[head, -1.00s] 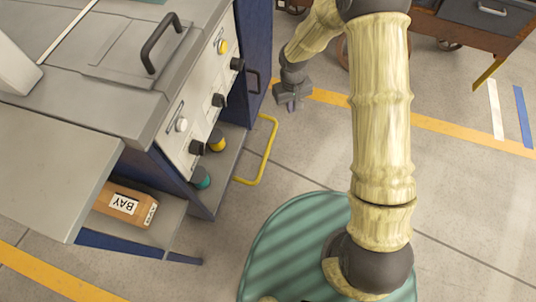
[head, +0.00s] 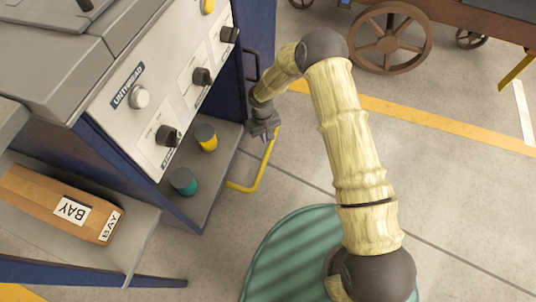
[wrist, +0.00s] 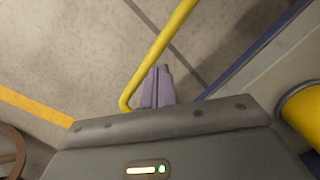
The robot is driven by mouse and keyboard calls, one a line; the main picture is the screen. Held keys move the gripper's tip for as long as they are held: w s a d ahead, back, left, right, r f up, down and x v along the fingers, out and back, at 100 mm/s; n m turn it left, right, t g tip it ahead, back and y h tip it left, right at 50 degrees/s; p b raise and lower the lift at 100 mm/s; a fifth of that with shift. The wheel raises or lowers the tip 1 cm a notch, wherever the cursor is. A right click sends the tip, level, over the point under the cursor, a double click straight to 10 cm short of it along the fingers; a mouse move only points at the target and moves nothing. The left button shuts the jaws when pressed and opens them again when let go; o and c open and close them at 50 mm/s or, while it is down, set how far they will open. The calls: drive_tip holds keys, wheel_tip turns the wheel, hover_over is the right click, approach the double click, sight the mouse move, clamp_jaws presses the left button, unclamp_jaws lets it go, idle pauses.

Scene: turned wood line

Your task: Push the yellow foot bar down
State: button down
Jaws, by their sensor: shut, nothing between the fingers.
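The yellow foot bar (head: 262,171) sticks out low from the side of the grey and blue machine, above the floor. In the wrist view the bar (wrist: 165,42) runs from the top down to a bend at the left of the fingers. My gripper (head: 266,136) is shut and empty. In the head view it overlaps the upper part of the bar. In the wrist view its fingertips (wrist: 158,72) lie right beside the bar; I cannot tell whether they touch it.
The machine's panel (head: 165,95) with several knobs stands close left of my gripper. A green cup (head: 183,181) and a yellow cup (head: 206,137) sit on its low shelf. A wooden box (head: 60,205) lies lower left. A wheeled cart (head: 390,38) stands at the back. Floor right of the bar is clear.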

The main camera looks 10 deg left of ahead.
sight(266, 151)
drive_tip(key=f+b, duration=0.6)
drive_tip(key=shift+s+d+f, duration=0.2)
drive_tip(key=shift+d+f, duration=0.05)
drive_tip(key=shift+f, duration=0.2)
drive_tip(key=shift+s, duration=0.15)
drive_tip(key=shift+f, duration=0.1)
